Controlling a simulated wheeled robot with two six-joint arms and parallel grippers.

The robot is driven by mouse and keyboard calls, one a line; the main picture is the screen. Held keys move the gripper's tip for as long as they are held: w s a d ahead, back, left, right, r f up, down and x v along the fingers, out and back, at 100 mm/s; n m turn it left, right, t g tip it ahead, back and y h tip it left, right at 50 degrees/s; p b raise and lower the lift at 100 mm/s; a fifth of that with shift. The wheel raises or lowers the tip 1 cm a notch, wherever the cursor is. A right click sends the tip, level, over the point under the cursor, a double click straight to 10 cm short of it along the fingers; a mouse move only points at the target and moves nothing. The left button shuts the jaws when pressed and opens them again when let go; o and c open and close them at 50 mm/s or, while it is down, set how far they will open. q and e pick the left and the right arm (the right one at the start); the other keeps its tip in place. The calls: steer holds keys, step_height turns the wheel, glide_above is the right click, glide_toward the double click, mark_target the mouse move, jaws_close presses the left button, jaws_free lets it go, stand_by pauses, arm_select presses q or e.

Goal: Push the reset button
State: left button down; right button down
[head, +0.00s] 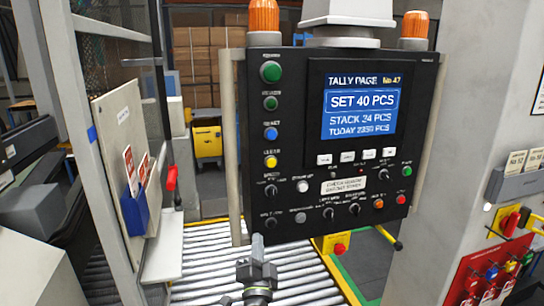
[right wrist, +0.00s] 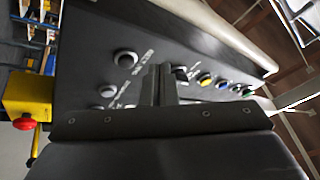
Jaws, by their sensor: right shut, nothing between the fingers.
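The black control panel (head: 300,120) hangs in front of me with a column of buttons on its left side. The blue button (head: 270,133) sits under a small label that seems to read RESET, between a green one above and the yellow button (head: 270,161) below. My right gripper (head: 257,245) is shut and empty at the panel's lower left corner, well below the blue button. In the right wrist view the closed fingers (right wrist: 158,85) are in front of the panel face, and the blue button (right wrist: 222,84) is apart from them to the right. My left gripper is not in view.
Knobs and switches, such as the lower left knob (head: 271,222), crowd the panel's lower part. A pale rail (head: 235,140) runs along its left edge. A yellow box with a red button (head: 339,248) is below. A roller conveyor (head: 200,270) lies underneath.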

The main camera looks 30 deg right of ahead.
steer(key=s+d+r+m+g+h+p, duration=0.1)
steer(key=s+r+m+g+h+p, duration=0.1)
steer(key=r+m, duration=0.5)
steer(key=s+d+r+m+g+h+p, duration=0.2)
steer(key=r+m, duration=0.6)
steer(key=r, duration=1)
steer(key=s+g+h, duration=0.2)
steer(key=h, duration=0.1)
steer(key=shift+s+r+m+g+h+p, duration=0.3)
steer(key=shift+s+r+h+p, duration=0.1)
steer(key=shift+w+d, duration=0.1)
steer(key=shift+d, duration=0.05)
